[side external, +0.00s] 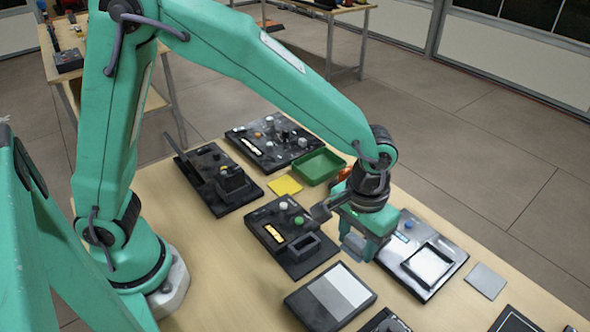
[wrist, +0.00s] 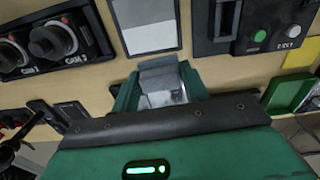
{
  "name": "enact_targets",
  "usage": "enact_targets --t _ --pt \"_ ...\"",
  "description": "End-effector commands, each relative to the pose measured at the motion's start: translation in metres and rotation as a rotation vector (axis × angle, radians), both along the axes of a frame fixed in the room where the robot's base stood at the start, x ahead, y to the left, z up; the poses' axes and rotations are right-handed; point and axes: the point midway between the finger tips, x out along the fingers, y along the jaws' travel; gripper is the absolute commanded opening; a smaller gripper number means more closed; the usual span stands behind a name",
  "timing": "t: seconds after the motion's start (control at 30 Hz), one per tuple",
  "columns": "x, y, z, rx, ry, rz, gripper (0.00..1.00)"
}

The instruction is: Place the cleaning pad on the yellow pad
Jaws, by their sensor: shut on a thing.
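The yellow pad (side external: 285,185) is a flat yellow square lying on the table, left of the green tray. A yellow patch, likely the same pad, shows at the right edge of the wrist view (wrist: 299,53). My gripper (side external: 361,243) is above the table, to the right of and nearer the camera than the yellow pad. In the wrist view its green jaws (wrist: 160,82) are shut on a grey block-like thing (wrist: 158,76), which I take to be the cleaning pad. Its underside is hidden, and its clearance above the table is hard to judge.
A green tray (side external: 320,167) stands behind the yellow pad. Black devices with knobs (side external: 275,142), (side external: 213,180) and (side external: 290,238) surround the pad. A panel with a white screen (side external: 428,262), a grey square (side external: 486,281) and a grey-and-white card (side external: 330,297) lie nearer the camera.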

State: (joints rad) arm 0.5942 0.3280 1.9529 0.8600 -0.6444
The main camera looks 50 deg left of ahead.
Motion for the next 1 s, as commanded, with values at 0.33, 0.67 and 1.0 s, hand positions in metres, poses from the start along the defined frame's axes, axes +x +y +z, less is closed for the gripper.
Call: enact_targets --t 0.33,0.67,1.0 --pt "0.020 0.071 0.008 0.000 0.000 0.255 0.26" --pt "0.026 0.152 0.016 0.000 0.000 0.559 0.26" --pt "0.021 0.195 0.020 0.000 0.000 0.726 0.26"
